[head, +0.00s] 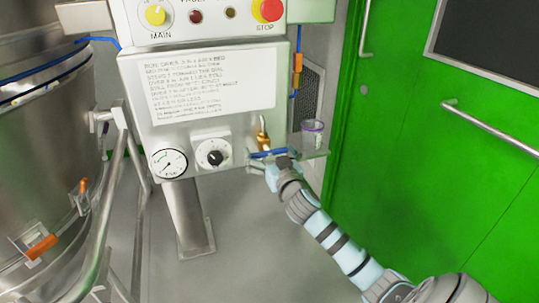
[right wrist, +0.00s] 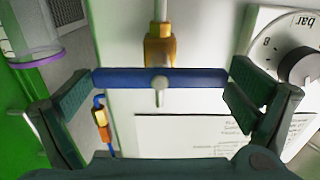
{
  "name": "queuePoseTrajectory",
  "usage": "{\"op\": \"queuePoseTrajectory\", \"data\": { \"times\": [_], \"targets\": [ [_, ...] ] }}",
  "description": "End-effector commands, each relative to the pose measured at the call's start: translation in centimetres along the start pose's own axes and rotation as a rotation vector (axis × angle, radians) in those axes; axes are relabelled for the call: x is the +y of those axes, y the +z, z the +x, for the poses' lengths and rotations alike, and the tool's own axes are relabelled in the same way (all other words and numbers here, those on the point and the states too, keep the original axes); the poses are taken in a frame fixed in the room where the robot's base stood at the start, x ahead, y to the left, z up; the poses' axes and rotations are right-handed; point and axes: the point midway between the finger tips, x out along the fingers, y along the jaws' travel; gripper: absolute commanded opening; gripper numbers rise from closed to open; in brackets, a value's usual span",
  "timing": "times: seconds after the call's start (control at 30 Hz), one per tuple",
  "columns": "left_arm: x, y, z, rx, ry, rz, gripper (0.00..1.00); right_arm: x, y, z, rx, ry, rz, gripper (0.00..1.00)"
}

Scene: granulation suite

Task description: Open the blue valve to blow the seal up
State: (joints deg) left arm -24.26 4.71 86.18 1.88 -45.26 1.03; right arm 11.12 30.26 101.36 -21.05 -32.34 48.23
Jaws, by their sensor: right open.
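The blue valve handle (head: 262,155) is at the lower right corner of the white control panel, below a brass fitting (head: 263,138). In the right wrist view the blue handle (right wrist: 125,78) lies crosswise to the brass fitting (right wrist: 159,48) and its pipe. My right gripper (head: 270,163) is at the handle, reaching from the lower right. In the right wrist view my right gripper (right wrist: 160,88) is open, with one finger at each end of the handle. I cannot tell whether the pads touch it. My left gripper is not in view.
A pressure gauge (head: 169,163) and a black regulator knob (head: 215,158) sit left of the valve. A clear cup (head: 312,134) stands on a small shelf close on the right. A steel vessel (head: 40,150) is at left, a green door (head: 440,160) at right.

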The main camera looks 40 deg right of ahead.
Motion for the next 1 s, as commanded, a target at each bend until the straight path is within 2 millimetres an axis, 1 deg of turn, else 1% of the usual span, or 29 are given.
{"op": "queuePoseTrajectory", "data": {
  "times": [0.2,0.43,0.73,0.87,1.0],
  "targets": [
    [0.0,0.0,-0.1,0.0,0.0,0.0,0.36,0.0,0.0,0.0,-0.001,0.0,0.0,1.0],
    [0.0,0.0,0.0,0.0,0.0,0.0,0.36,0.0,0.0,0.0,-0.001,0.0,0.0,0.63],
    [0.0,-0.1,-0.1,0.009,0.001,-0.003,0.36,-0.1,0.0,0.0,-0.001,-0.001,-0.024,0.63],
    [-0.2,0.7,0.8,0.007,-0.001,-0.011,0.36,-0.1,-0.1,0.0,-0.001,-0.001,-0.07,0.63],
    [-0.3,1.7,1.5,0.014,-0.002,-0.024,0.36,-0.1,-0.1,0.0,-0.002,0.0,-0.153,0.63]
  ]
}}
